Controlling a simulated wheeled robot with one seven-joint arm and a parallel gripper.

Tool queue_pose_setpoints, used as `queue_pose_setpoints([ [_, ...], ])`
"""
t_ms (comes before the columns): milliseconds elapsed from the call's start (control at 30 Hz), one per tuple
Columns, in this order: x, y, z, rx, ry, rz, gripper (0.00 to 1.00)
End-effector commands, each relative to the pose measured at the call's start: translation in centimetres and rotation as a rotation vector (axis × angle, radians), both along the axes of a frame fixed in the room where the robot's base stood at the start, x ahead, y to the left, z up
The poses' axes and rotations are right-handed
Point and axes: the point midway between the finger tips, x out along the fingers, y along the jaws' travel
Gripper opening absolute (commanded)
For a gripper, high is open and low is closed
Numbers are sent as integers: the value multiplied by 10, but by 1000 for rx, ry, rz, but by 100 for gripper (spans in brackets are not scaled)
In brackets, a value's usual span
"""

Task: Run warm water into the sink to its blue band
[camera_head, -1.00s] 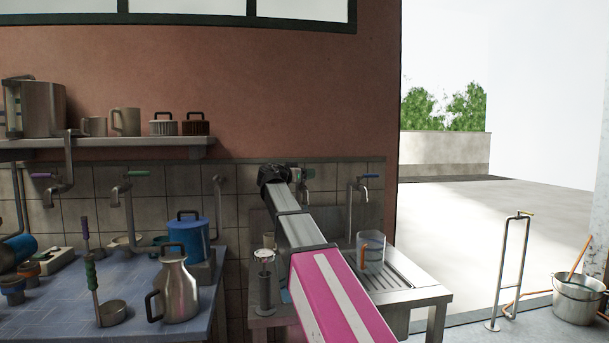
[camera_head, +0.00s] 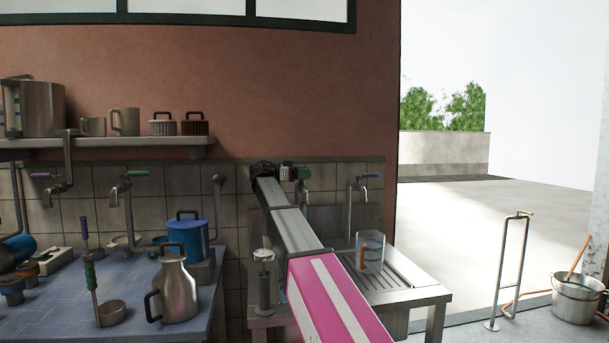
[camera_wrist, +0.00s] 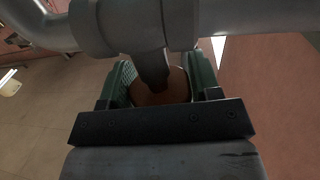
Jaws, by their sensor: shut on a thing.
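My gripper (camera_head: 295,173) is at the left tap (camera_head: 307,186) over the sink, by the tiled wall. In the wrist view my gripper (camera_wrist: 160,84) has its green fingers shut on the tap's handle, a dark lever with a brownish round part (camera_wrist: 163,95) between them. The tap's grey pipe (camera_wrist: 135,22) crosses the top. A faint bluish streak shows below the spout; I cannot tell surely if it is water. The right tap (camera_head: 363,187) has a blue handle. The sink unit (camera_head: 420,294) is partly behind my arm; its water level and blue band are hidden.
A clear jug (camera_head: 370,250) with an orange handle stands on the drainboard. The blue-topped table (camera_head: 235,300) at left holds a steel jug (camera_head: 176,288) and a blue pot (camera_head: 188,236).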

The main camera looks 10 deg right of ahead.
Motion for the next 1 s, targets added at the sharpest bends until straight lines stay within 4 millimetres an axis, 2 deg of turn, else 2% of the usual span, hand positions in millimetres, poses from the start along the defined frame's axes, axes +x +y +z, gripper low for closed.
queue_pose_setpoints([
  [300, 0, 0, 0, 1, 1, -95, 33],
  [767, -1, 0, 0, 1, 1, -106, 33],
  [800, -1, 0, 0, 1, 1, -106, 67],
  [833, -1, 0, 0, 1, 1, -106, 76],
  [867, -1, 0, 0, 1, 1, -106, 83],
  [1000, -1, 0, 0, 0, 1, -106, 83],
])
